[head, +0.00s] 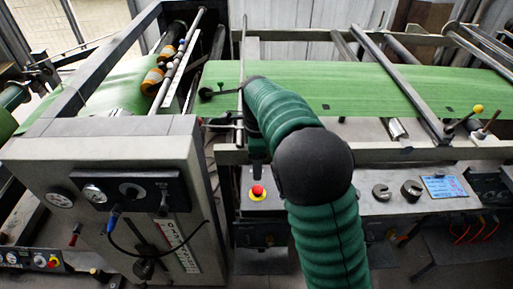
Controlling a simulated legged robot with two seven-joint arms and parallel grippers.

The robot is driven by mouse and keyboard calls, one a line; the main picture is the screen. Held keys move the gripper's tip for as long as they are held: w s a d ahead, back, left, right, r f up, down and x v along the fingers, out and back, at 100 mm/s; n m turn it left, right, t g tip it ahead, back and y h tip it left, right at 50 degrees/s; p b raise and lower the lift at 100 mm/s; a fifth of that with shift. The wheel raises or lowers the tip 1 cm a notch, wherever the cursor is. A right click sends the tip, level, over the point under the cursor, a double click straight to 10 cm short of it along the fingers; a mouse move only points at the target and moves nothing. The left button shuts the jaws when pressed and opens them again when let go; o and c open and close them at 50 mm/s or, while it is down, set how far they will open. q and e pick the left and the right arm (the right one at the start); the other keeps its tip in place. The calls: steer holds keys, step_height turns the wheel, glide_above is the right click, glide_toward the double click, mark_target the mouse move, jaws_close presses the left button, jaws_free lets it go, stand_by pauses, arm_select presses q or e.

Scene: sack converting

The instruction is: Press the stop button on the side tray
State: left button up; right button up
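A red stop button (257,190) with a yellow base sits on the pale metal side tray (340,203), left of centre. One of my arms, which I take to be the right, rises from the bottom edge in a green ribbed sleeve with a black joint. It bends toward the upper left, then down. Its dark end, the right gripper (257,165), hangs just above the button. Whether it touches the button cannot be told. The fingers are too small and dark to read. My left gripper is not in view.
Two slotted round weights (412,188) and a blue card (444,186) lie on the tray's right. A grey control box (110,170) with gauges stands left. Another red button (53,262) is at lower left. Green sheet (330,85) and metal bars cross behind.

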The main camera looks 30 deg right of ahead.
step_height(320, 180, up, 6)
steer(key=shift+f+p, duration=0.1)
steer(key=shift+p, duration=0.2)
